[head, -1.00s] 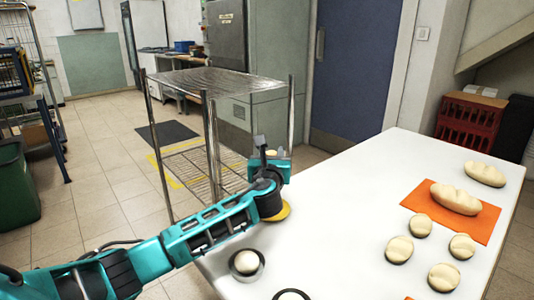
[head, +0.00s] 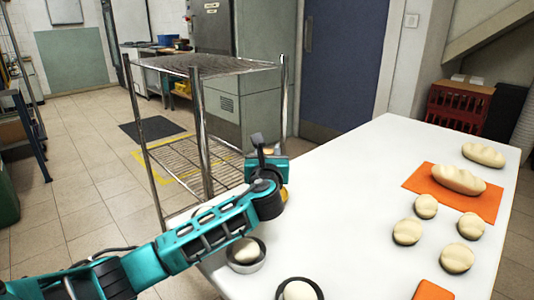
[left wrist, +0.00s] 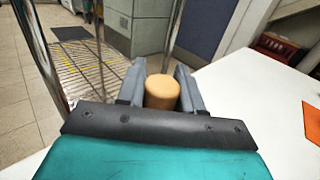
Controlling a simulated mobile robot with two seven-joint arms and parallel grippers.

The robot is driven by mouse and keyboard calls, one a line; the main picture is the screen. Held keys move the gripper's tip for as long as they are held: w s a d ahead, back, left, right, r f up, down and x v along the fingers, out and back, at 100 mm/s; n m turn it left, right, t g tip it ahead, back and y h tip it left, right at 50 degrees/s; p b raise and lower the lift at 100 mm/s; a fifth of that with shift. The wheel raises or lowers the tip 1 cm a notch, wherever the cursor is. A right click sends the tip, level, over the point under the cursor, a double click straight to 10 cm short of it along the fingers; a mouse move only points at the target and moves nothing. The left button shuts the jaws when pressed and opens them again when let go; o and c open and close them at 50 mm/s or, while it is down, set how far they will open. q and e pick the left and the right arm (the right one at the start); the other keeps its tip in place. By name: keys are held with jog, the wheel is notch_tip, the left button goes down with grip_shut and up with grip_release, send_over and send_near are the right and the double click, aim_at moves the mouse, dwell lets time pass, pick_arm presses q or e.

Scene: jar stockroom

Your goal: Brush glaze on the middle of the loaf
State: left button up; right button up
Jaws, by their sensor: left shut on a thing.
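The loaf (head: 458,180) is pale and scored, lying on an orange mat (head: 487,207) at the right of the white table. My left gripper (head: 272,170) is over the table's far left edge, well to the left of the loaf. In the left wrist view its two grey fingers (left wrist: 160,88) are shut on a tan, round-ended cylinder (left wrist: 161,92), which looks like the brush handle. The brush's bristles are hidden. A yellowish bit (head: 285,193) shows behind my wrist in the head view. My right gripper is out of view.
Another loaf (head: 484,155) lies behind the mat, and several rolls (head: 407,232) sit in front of it. Two dark-rimmed bowls (head: 262,262) hold pale dough. Another orange piece (head: 433,291) lies at the front. A wire rack (head: 215,66) stands beyond my gripper. The table's middle is clear.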

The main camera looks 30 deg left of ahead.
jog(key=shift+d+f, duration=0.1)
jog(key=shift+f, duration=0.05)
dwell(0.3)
pick_arm(q)
jog(key=shift+f, duration=0.6)
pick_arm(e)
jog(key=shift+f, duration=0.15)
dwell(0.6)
pick_arm(q)
notch_tip(320, 180, up, 3)
jog(key=p, duration=0.2)
jog(key=shift+f+p, duration=0.2)
jog(key=shift+p, duration=0.15)
notch_tip(320, 180, up, 4)
jog(key=p, duration=0.5)
jog(key=shift+r, duration=0.25)
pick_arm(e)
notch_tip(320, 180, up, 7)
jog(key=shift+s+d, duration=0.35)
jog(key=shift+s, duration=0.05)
pick_arm(q)
jog(key=shift+d+r+p, duration=0.15)
jog(key=shift+p, duration=0.25)
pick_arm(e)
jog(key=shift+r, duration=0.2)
